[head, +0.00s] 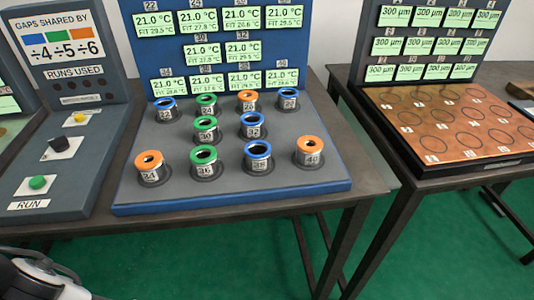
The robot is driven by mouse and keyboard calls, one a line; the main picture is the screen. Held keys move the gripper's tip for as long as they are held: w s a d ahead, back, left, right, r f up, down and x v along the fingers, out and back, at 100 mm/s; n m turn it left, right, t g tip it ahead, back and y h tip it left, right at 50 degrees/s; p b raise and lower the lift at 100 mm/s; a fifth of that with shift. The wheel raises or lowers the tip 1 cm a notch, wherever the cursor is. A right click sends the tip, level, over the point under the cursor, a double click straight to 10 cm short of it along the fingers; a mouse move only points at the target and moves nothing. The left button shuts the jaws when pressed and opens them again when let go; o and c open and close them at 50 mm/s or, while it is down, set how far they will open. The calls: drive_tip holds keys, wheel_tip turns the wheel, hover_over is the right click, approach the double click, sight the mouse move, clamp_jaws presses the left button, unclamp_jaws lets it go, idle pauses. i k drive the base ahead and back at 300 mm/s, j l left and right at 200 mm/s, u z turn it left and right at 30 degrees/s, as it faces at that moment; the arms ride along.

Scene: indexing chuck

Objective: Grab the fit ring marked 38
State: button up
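The fit ring that appears to be marked 38 (258,167) is a silver ring with a blue top rim. It stands upright on a dark round seat in the front row of the grey board, third from the left. Its label is small and slightly blurred. A green-topped ring marked 36 (204,170) is on its left and an orange-topped ring marked 40 (310,160) on its right. Another blue-topped ring marked 32 (252,132) stands just behind it. My gripper is not in view; only a white and black part, likely of my arm, shows at the lower left.
The rings stand on a blue-edged base (140,209) with an upright display panel (175,70) behind. A control panel with a green RUN button (37,183) is at left. A copper board with marked circles (470,128) is on another table at right. Green floor is open in front.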

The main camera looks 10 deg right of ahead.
sight(258, 152)
drive_tip(key=l+u, duration=0.15)
drive_tip(key=u, duration=1.5)
drive_tip(key=k+l, duration=0.15)
drive_tip(key=l, duration=0.2)
drive_tip(key=k+l, duration=0.15)
drive_tip(key=l, duration=0.2)
drive_tip(key=k+l, duration=0.1)
drive_tip(key=l, duration=0.2)
drive_tip(key=k+l, duration=0.15)
drive_tip(key=l, duration=0.2)
drive_tip(key=k+l+u, duration=0.1)
drive_tip(key=l, duration=0.25)
